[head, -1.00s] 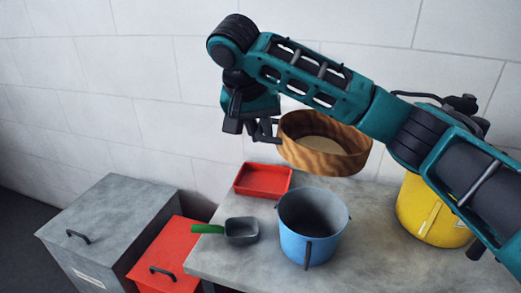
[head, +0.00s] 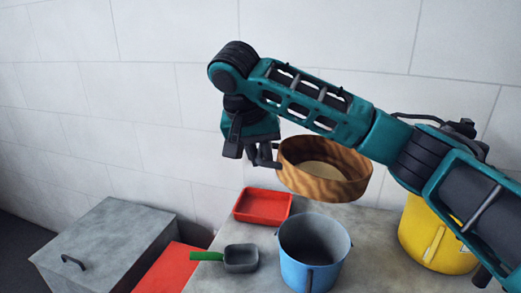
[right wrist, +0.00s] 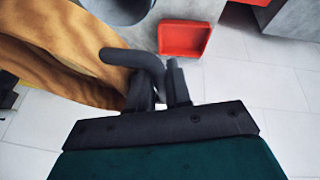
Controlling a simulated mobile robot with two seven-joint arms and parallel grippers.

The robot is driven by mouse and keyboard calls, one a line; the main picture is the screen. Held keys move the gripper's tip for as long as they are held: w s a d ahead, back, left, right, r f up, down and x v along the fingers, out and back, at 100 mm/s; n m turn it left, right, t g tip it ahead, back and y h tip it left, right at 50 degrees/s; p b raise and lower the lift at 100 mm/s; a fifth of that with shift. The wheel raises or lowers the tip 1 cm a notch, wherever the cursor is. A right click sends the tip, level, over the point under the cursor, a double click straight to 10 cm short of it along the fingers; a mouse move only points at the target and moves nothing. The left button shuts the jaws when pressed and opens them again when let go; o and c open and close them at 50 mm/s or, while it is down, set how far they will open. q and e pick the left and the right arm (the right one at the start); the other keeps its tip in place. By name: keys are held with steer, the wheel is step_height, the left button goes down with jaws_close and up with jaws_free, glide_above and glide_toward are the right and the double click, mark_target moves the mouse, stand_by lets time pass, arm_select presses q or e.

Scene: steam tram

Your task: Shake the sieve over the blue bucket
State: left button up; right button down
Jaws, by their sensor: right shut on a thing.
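The sieve (head: 330,188) has a round wooden, wavy-grained rim and a pale inside. My right gripper (head: 265,157) is shut on the sieve's dark handle at its left side and holds it in the air. In the right wrist view the sieve's wooden side (right wrist: 55,55) is at left, and the jaws (right wrist: 162,85) are closed around the handle. The blue bucket (head: 308,272) stands upright on the grey table, below the sieve in the picture, with a gap between them. Its bottom inside is hidden. My left gripper is not in view.
A red tray (head: 262,208) sits behind the bucket. A grey scoop (head: 241,259) with a green handle lies to its left. A yellow bucket (head: 430,240) stands right, partly behind my arm. A grey bin (head: 105,250) and a red box (head: 170,268) are at left. A tiled wall is behind.

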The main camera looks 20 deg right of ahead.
step_height(320, 180, down, 15)
steer(key=b, duration=0.2)
steer(key=shift+d+r+b, duration=0.15)
steer(key=shift+d+b, duration=0.1)
steer(key=shift+b, duration=0.05)
stand_by(2.6)
steer(key=shift+s, duration=0.1)
stand_by(0.3)
